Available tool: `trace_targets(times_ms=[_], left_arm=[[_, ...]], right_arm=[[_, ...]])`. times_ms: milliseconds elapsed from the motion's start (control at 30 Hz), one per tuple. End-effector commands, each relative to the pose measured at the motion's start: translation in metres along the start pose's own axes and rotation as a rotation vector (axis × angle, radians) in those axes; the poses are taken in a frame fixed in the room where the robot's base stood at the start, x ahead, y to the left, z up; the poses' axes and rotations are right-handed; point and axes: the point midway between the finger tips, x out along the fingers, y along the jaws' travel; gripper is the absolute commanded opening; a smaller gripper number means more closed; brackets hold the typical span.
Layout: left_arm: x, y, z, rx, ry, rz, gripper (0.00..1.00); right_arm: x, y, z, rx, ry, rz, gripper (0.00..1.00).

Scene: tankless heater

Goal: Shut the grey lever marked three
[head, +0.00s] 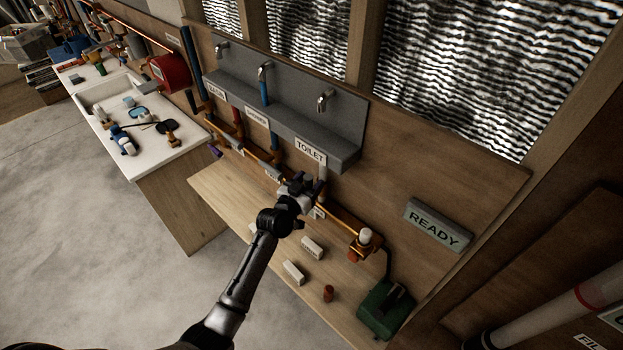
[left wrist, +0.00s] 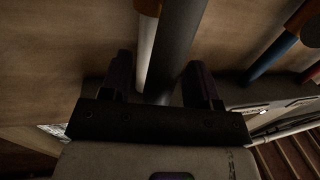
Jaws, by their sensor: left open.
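My left gripper (head: 302,184) is at the copper pipe (head: 342,217) below the sign reading TOILET (head: 310,151). It hides part of the pipework there. In the left wrist view my left gripper (left wrist: 161,78) is open. A dark grey bar (left wrist: 177,40) runs between its two fingers, beside a thin white pipe (left wrist: 147,45). I cannot tell whether the fingers touch either one. A small pale tag (head: 319,212) shows just right of the gripper, too small to read. I cannot make out a mark three on any lever. My right gripper is not in view.
The grey shelf (head: 345,157) with several taps is above the gripper. A small orange valve (head: 364,241) and a green box (head: 386,308) are to the right. Pale blocks (head: 294,272) and a reddish cylinder (head: 328,293) lie on the wooden bench (head: 262,238). A READY sign (head: 437,225) is on the wall.

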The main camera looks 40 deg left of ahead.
Motion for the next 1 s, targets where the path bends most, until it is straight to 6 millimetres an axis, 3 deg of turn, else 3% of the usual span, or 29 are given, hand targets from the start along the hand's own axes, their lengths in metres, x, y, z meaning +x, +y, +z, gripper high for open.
trace_targets(times_ms=[200,533,1000], left_arm=[[0.0119,-0.0002,-0.0003,0.001,0.000,-0.001,0.56],[0.0133,-0.0002,-0.0002,0.001,0.000,-0.001,0.56],[0.0131,-0.0003,-0.0001,0.001,0.000,-0.001,0.11]], right_arm=[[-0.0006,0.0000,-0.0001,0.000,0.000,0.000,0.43],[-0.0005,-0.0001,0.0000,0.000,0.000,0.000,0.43],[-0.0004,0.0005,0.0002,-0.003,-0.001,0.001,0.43]])
